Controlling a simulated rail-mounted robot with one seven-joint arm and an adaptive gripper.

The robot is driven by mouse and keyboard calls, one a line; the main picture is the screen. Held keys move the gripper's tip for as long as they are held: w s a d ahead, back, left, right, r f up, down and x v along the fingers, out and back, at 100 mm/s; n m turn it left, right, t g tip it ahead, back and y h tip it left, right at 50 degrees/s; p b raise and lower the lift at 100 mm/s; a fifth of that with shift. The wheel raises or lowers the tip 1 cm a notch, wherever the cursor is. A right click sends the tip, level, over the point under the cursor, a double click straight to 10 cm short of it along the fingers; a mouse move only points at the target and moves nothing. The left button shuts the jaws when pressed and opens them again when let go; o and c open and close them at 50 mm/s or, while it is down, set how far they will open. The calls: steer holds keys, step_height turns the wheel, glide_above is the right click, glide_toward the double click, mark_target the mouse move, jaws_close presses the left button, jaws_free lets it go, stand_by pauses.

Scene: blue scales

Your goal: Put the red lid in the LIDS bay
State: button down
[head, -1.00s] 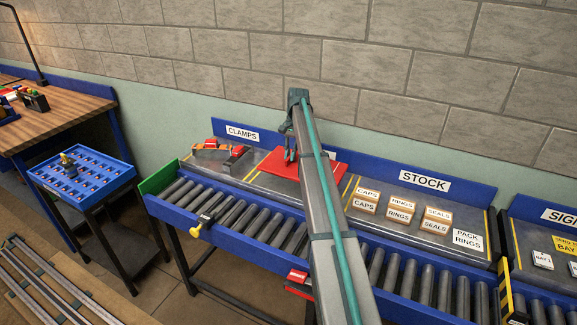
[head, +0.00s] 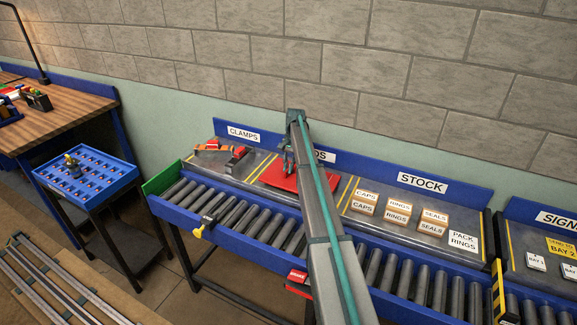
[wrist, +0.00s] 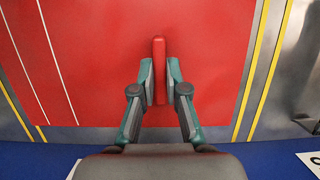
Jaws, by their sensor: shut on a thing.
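The red lid (head: 278,179) is a flat red panel in the bay between the CLAMPS and STOCK sections, partly hidden behind my arm. It fills much of the wrist view (wrist: 215,45). Its raised red handle (wrist: 159,52) stands between my fingers. My gripper (wrist: 159,80) is shut on this handle, with a finger on each side. The lid lies flat between the yellow lines, low at the grey bay surface; I cannot tell whether it touches it. The bay's sign (head: 326,157) is partly covered by my arm, with only "DS" readable.
Orange and red clamps (head: 237,157) lie in the bay to the left. Labelled boxes (head: 397,211) stand in the STOCK bay (head: 375,190) to the right. A roller conveyor (head: 240,220) runs in front. A blue back panel (head: 440,200) stands behind the bays.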

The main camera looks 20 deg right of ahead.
steer(key=c, duration=1.2)
jaws_free()
steer(key=shift+f, duration=0.1)
steer(key=b+v, duration=0.4)
steer(key=v, duration=0.8)
